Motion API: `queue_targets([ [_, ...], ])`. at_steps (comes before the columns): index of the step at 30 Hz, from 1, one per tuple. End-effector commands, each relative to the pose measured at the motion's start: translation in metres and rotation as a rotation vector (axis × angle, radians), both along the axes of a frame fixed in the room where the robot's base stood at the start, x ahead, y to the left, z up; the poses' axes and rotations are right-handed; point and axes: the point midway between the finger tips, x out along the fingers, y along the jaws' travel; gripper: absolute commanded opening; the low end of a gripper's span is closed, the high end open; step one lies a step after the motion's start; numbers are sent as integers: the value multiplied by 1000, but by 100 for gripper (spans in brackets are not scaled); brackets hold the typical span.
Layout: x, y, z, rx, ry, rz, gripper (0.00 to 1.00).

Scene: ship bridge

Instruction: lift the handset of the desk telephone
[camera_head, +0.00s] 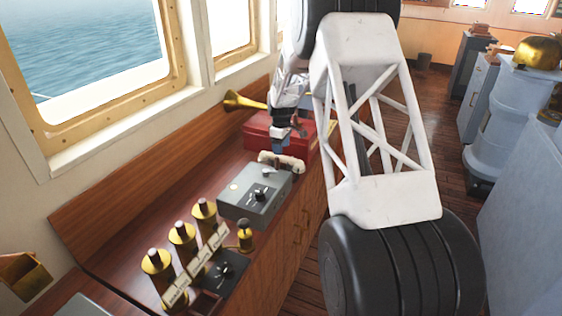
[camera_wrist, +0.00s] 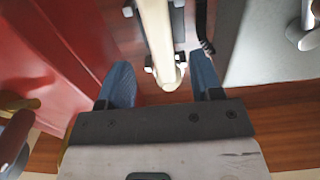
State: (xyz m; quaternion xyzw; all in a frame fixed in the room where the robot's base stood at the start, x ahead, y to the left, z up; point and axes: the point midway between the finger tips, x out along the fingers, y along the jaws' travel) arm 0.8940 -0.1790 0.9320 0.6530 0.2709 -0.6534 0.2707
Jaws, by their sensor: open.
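The cream handset (camera_head: 284,162) lies across the desk telephone, on the wooden console between a red box and a grey control box. In the wrist view the handset (camera_wrist: 156,35) runs lengthwise, its near rounded end between my two blue fingers; dark cradle parts with pale prongs show beside it. My gripper (camera_head: 279,148) is directly above the handset in the head view. In the wrist view my gripper (camera_wrist: 160,68) is open, one finger on each side of the handset, with nothing held. I cannot tell how far the fingertips reach down beside it. The telephone's body is mostly hidden.
The red box (camera_head: 262,132) stands close behind the phone, with a brass horn (camera_head: 240,101) above it. The grey control box (camera_head: 253,195) is close in front. Brass-topped cylinders (camera_head: 183,240) stand nearer on the console. The window wall bounds the left side.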

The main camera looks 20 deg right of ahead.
Motion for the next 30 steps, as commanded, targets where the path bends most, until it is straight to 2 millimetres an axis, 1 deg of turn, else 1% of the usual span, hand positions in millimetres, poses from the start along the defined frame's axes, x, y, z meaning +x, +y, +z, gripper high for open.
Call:
queue_targets([
  [3, 0, 0, -11, 0, 0, 0, 60],
  [6, 0, 0, -16, 0, 0, 0, 60],
  [16, 0, 0, -17, 0, 0, 0, 60],
  [20, 0, 0, -21, 0, 0, 0, 60],
  [23, -1, 0, -29, 1, 1, 0, 60],
  [30, -1, 0, -56, 0, 0, 0, 60],
])
